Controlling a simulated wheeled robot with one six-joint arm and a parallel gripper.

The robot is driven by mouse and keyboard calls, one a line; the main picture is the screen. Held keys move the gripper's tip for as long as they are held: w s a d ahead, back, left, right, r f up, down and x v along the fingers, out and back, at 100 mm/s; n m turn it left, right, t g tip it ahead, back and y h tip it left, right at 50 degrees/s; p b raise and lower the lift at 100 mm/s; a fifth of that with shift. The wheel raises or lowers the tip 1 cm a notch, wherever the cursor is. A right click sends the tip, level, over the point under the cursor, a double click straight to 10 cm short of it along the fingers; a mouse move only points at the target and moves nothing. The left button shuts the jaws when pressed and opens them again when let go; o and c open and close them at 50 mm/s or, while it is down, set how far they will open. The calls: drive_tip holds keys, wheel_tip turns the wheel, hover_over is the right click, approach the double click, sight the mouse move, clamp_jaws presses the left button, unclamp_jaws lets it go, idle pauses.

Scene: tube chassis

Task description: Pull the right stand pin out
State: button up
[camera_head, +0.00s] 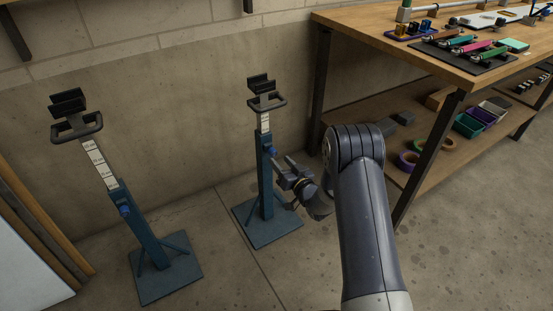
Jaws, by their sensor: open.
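The right stand (265,185) is a blue upright post on a square base plate, with a marked white inner bar and a black cradle on top. Its pin (271,151) shows as a small blue knob on the right side of the post, near the top of the blue tube. My gripper (282,182) is open beside the right side of this post, slightly below the pin. I cannot tell whether a finger touches the pin or the post. The left stand (145,228) is similar, with its own blue pin (124,209).
A wooden workbench (350,22) with tools on top and a lower shelf (372,126) stands at the right. The shelf holds tape rolls (408,160) and small bins (467,124). A concrete wall is behind the stands. White and wooden panels lean at the far left.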

sight(274, 154)
drive_tip(key=shift+b+x, duration=0.45)
drive_tip(key=shift+x, duration=1.75)
clamp_jaws()
drive_tip(key=shift+s, duration=0.1)
